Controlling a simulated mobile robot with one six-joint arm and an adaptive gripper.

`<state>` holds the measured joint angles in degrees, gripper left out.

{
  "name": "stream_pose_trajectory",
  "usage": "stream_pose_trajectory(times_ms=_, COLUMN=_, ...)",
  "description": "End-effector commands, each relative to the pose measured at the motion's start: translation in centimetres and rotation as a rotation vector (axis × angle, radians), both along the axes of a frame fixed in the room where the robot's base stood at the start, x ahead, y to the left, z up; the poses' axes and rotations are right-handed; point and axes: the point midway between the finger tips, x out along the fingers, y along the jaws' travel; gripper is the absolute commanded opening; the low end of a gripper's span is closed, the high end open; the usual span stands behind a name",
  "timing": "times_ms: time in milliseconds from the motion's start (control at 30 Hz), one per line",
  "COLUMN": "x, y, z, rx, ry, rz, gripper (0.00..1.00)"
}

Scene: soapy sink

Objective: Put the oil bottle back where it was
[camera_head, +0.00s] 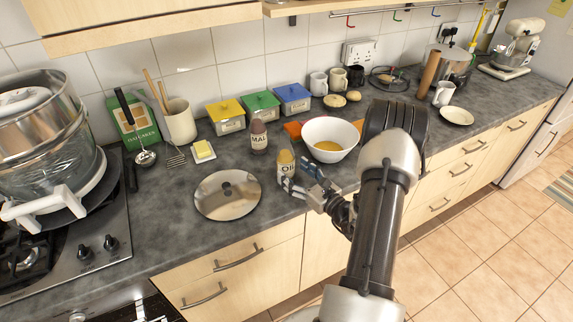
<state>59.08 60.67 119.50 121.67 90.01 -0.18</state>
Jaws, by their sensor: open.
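The oil bottle (285,161), with a yellow label reading "OIL", stands upright on the grey worktop near its front edge. It is right of the round steel lid and in front of the white bowl. My gripper (297,177) is open, low at the bottle's front right side. One finger overlaps the lower part of the bottle in the picture. I cannot tell whether the fingers touch it. The bottle's base is partly hidden by the gripper.
The steel lid (227,194) lies left of the bottle. A white bowl (331,133) with yellow liquid and a brown-capped bottle marked "MAL" (258,138) stand behind it. Yellow, green and blue-lidded boxes (262,107) line the wall. The hob (88,245) is far left.

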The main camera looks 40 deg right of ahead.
Motion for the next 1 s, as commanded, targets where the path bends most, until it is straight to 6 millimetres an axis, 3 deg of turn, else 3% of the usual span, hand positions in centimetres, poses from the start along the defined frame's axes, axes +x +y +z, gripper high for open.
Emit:
stream_pose_trajectory(times_ms=100, x=-2.8, y=-0.1, z=0.1, rx=0.003, ry=0.001, rz=-0.005, gripper=0.67)
stream_pose_trajectory(times_ms=300, x=-5.9, y=0.0, z=0.1, rx=0.002, ry=-0.001, rz=-0.003, gripper=0.67)
stream_pose_trajectory(times_ms=433, x=-6.7, y=0.3, z=0.3, rx=-0.004, ry=-0.002, rz=0.010, gripper=0.67)
stream_pose_trajectory(times_ms=533, x=-5.7, y=2.2, z=2.0, rx=-0.040, ry=-0.004, rz=0.093, gripper=0.67)
stream_pose_trajectory(times_ms=667, x=-3.2, y=9.1, z=6.9, rx=-0.159, ry=-0.005, rz=0.363, gripper=0.67)
stream_pose_trajectory(times_ms=767, x=-2.8, y=16.7, z=10.9, rx=-0.305, ry=0.006, rz=0.642, gripper=0.67)
stream_pose_trajectory(times_ms=800, x=-3.2, y=19.7, z=12.1, rx=-0.372, ry=0.013, rz=0.754, gripper=0.67)
stream_pose_trajectory(times_ms=900, x=-5.6, y=26.3, z=14.4, rx=-0.555, ry=0.032, rz=1.019, gripper=0.67)
stream_pose_trajectory(times_ms=1000, x=-9.0, y=31.3, z=15.7, rx=-0.768, ry=0.050, rz=1.258, gripper=0.67)
